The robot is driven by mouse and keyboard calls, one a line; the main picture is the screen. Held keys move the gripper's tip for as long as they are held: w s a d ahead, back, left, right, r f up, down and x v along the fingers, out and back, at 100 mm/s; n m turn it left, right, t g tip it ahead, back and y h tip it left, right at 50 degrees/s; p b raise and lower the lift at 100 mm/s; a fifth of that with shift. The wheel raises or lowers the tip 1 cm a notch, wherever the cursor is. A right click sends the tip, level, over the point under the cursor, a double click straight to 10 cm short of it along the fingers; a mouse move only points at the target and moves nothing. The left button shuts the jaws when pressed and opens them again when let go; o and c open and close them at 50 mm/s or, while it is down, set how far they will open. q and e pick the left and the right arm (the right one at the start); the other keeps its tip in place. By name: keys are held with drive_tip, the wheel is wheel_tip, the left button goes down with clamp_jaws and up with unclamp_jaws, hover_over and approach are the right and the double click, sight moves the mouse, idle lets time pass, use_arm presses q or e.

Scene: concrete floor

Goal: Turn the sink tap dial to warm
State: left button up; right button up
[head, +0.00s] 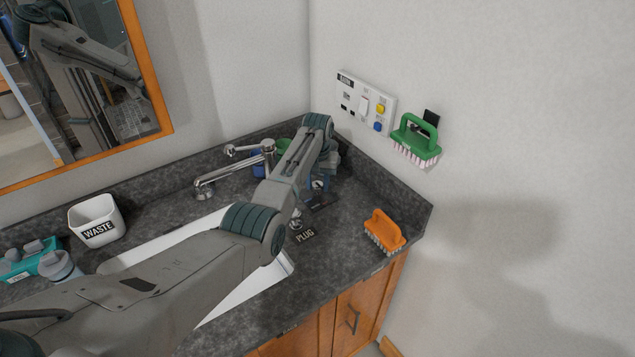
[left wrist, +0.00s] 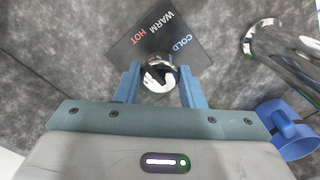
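The tap dial (left wrist: 158,76) is a small chrome knob with dark markings. It sits at the edge of a black plate (left wrist: 160,40) lettered HOT, WARM and COLD. I cannot tell which word the dial points to. My left gripper (left wrist: 159,72) has its two blue fingers on either side of the dial, apart, with narrow gaps visible. In the head view the left gripper (head: 322,182) is over the counter beside the tap, partly hidden by my arm. The chrome tap (head: 232,170) stands left of it. My right gripper is not in view.
A blue cup (left wrist: 289,130) is close to the gripper's right in the wrist view. A plug label (head: 305,236), an orange brush (head: 383,232) and a white waste bin (head: 97,220) are on the counter. A switch panel (head: 366,103) and green brush (head: 415,140) are on the wall.

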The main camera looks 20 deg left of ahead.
use_arm(q)
drive_tip(key=shift+r+m+p, duration=0.15)
drive_tip(key=shift+m+p, duration=0.45)
drive_tip(key=shift+m, duration=0.4)
drive_tip(key=m+p, duration=0.1)
drive_tip(key=m, duration=0.1)
drive_tip(key=shift+m, duration=0.3)
drive_tip(key=shift+w+m+p, duration=0.1)
drive_tip(key=shift+m+p, duration=0.35)
drive_tip(key=shift+m, duration=1.65)
